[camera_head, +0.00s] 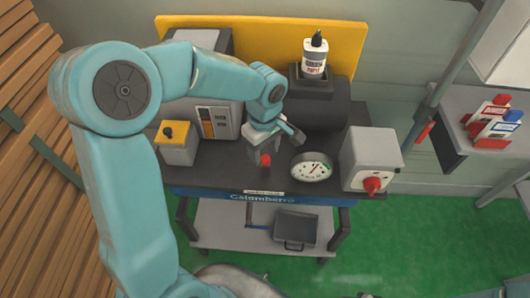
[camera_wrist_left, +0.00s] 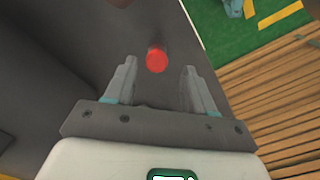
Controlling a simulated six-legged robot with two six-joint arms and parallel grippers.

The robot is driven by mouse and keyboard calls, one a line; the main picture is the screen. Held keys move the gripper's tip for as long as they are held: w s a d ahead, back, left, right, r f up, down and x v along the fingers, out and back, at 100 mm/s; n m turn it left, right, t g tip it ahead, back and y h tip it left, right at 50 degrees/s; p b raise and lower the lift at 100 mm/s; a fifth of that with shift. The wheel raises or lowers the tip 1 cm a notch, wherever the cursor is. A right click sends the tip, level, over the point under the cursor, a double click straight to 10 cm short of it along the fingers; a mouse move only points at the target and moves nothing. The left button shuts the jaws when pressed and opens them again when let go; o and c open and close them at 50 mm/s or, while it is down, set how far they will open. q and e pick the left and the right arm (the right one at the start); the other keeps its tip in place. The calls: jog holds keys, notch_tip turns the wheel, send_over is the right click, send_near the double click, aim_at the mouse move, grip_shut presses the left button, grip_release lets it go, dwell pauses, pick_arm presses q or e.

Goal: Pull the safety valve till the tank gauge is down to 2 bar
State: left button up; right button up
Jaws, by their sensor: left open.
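The safety valve's red knob (camera_head: 265,160) stands at the front of the dark bench top. In the left wrist view the red knob (camera_wrist_left: 157,58) lies between the lines of my two fingers, near their tips, and neither finger touches it. My left gripper (camera_head: 272,147) is open and hangs over the bench right at the knob; in the left wrist view the gripper (camera_wrist_left: 159,72) holds nothing. The round white gauge (camera_head: 311,167) is just right of the knob. Its needle tilts up and to the right; its figures are too small to read. My right gripper is out of view.
A dark tank (camera_head: 318,112) with a bottle (camera_head: 314,58) above it stands behind the gauge. A grey box with a red knob (camera_head: 371,185) is at the right. A yellow-topped box (camera_head: 175,142) and a larger grey machine (camera_head: 212,120) stand left. Green floor lies in front.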

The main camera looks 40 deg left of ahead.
aim_at(266, 158)
pick_arm(q)
jog(key=shift+w+f, duration=0.15)
jog(key=shift+f, duration=0.45)
jog(key=shift+w+f, duration=0.15)
jog(key=shift+f, duration=0.45)
jog(key=shift+s, duration=0.2)
jog(key=shift+c, duration=0.3)
jog(key=shift+w, duration=0.15)
grip_shut()
jog(key=shift+r, duration=0.85)
jog(key=shift+o, duration=0.3)
grip_release()
notch_tip(266, 158, up, 16)
jog(key=shift+r, duration=0.15)
